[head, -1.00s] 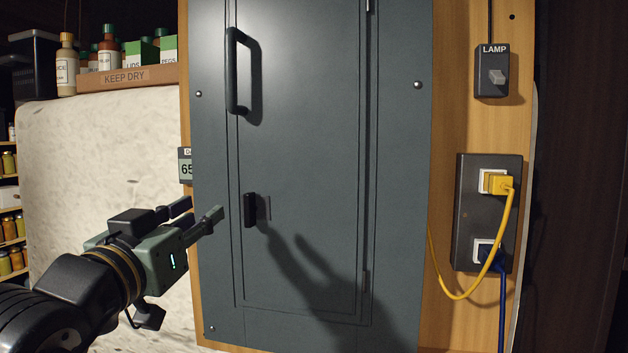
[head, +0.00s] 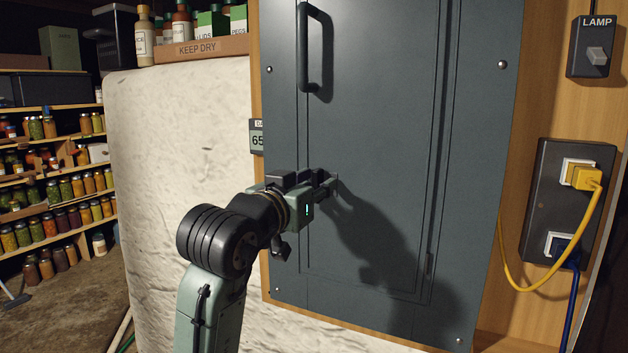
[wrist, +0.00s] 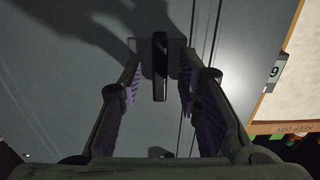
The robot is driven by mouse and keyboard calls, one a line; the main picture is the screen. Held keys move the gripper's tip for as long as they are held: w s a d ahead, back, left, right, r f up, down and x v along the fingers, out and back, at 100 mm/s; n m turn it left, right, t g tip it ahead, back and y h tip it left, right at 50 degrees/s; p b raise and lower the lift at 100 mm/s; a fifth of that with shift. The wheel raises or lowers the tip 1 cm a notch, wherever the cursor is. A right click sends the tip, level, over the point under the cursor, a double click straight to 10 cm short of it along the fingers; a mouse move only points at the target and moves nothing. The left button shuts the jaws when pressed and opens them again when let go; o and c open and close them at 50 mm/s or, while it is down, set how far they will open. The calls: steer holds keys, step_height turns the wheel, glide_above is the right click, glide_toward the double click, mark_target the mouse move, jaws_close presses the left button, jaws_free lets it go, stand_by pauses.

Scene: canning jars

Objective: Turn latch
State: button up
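The latch (wrist: 160,66) is a short black bar on the grey cabinet door (head: 375,130). In the wrist view it stands upright in the picture, between my two fingertips. My gripper (head: 328,184) is open at the left side of the door, with a finger on each side of the latch. A gap shows between the latch and each finger in the wrist view, so I see no grip on it. In the head view my gripper hides the latch.
A black bar handle (head: 303,55) is on the door above my gripper. Right of the cabinet are a lamp switch (head: 597,56) and an outlet panel with a yellow cable (head: 502,245) and a blue cable. A "KEEP DRY" shelf (head: 200,49) is at upper left.

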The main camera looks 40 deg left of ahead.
steer(key=shift+c, duration=0.2)
jaws_close()
stand_by(0.4)
